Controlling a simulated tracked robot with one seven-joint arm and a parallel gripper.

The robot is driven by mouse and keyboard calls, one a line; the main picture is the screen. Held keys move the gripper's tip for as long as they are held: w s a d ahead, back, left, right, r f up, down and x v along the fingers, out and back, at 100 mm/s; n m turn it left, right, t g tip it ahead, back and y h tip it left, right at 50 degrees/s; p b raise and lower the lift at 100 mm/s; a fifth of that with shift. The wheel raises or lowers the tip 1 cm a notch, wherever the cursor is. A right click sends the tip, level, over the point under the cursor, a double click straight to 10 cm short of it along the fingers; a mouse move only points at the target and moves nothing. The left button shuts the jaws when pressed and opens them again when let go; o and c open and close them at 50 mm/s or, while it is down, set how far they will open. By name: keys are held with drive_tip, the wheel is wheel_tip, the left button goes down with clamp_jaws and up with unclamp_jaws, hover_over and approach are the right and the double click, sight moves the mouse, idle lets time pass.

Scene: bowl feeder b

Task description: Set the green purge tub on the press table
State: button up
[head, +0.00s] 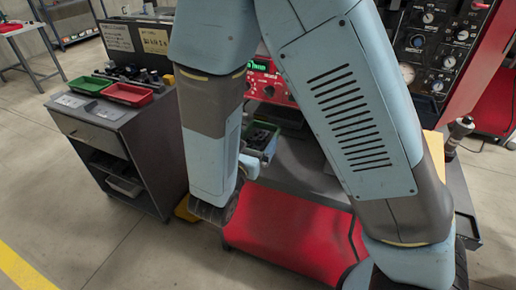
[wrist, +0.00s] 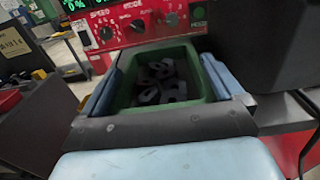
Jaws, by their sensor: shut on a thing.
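The green purge tub (wrist: 150,56) is upright in the wrist view, with several dark pieces inside. My gripper (wrist: 166,72) is shut on it, with a blue finger along each side. In the head view the tub (head: 270,147) is partly hidden behind my arm, in front of the red control panel. The press table appears to be the dark grey surface (head: 305,165) below and right of the tub, largely covered by my arm. I cannot tell whether the tub touches it.
The red control panel (wrist: 150,25) with dials stands close behind the tub. A grey cabinet (head: 95,125) at left carries a green tray (head: 90,84) and a red tray (head: 128,95). A dark bottle-like thing (head: 459,135) stands at right. Open floor lies at left.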

sight(249, 136)
drive_tip(key=shift+s+d, duration=0.2)
drive_tip(key=shift+d, duration=0.75)
drive_tip(key=w+a+f, duration=0.1)
drive_tip(key=w, duration=0.1)
drive_tip(key=w+a+f, duration=0.1)
drive_tip(key=w, duration=0.2)
drive_tip(key=w+a+f, duration=0.2)
drive_tip(key=w, duration=0.1)
drive_tip(key=shift+f, duration=0.1)
drive_tip(key=w+f, duration=0.1)
drive_tip(key=w+a+f, duration=0.1)
drive_tip(key=f, duration=0.1)
drive_tip(key=w+f, duration=0.1)
drive_tip(key=shift+a+f, duration=0.2)
drive_tip(key=shift+a, duration=0.15)
drive_tip(key=shift+w+a+f, duration=0.3)
drive_tip(key=shift+w+f, duration=0.25)
drive_tip(key=shift+f, duration=1.6)
drive_tip(key=o, duration=1.1)
drive_tip(key=shift+f, duration=0.1)
